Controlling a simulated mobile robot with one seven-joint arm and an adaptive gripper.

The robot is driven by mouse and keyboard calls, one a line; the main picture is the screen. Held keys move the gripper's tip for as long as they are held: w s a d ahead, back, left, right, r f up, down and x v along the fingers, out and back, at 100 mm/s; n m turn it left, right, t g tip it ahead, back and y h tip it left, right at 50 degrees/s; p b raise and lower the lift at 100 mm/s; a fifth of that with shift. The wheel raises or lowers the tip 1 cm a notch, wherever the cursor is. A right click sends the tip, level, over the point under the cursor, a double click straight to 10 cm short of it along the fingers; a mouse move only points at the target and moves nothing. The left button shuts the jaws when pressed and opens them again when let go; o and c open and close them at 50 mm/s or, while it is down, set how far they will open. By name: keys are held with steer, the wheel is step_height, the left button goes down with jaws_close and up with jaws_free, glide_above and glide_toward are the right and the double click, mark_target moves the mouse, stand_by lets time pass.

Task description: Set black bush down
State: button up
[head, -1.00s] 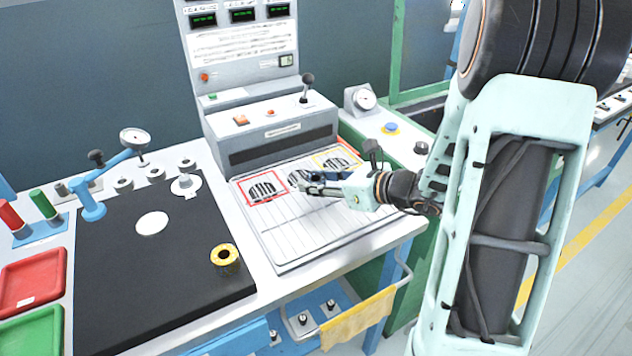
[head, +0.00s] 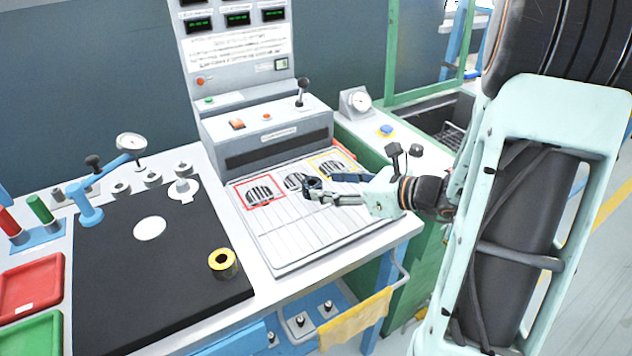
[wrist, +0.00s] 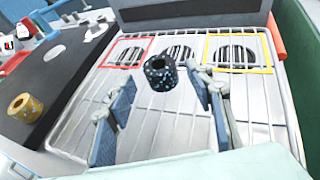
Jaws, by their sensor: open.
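The black bush (head: 313,184) is a short dark, speckled ring with a hole through it. In the wrist view the bush (wrist: 160,72) looks upright on the wire rack (wrist: 150,140), just in front of the middle round vent. My gripper (head: 326,189) is open, low over the rack. Its two blue-padded fingers stand to either side and on the near side of the bush, with gaps visible in the wrist view. The bush is at or just beyond the fingertips; I cannot tell exactly how far.
A red frame (head: 259,191) and a yellow frame (head: 334,165) mark the outer vents. The grey control box (head: 265,135) stands behind the rack. A yellow bush (head: 222,263) sits on the black mat (head: 150,290) at left. The rack's front is clear.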

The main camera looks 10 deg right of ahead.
steer(key=v, duration=0.6)
steer(key=shift+s+p, duration=0.1)
steer(key=shift+p, duration=0.3)
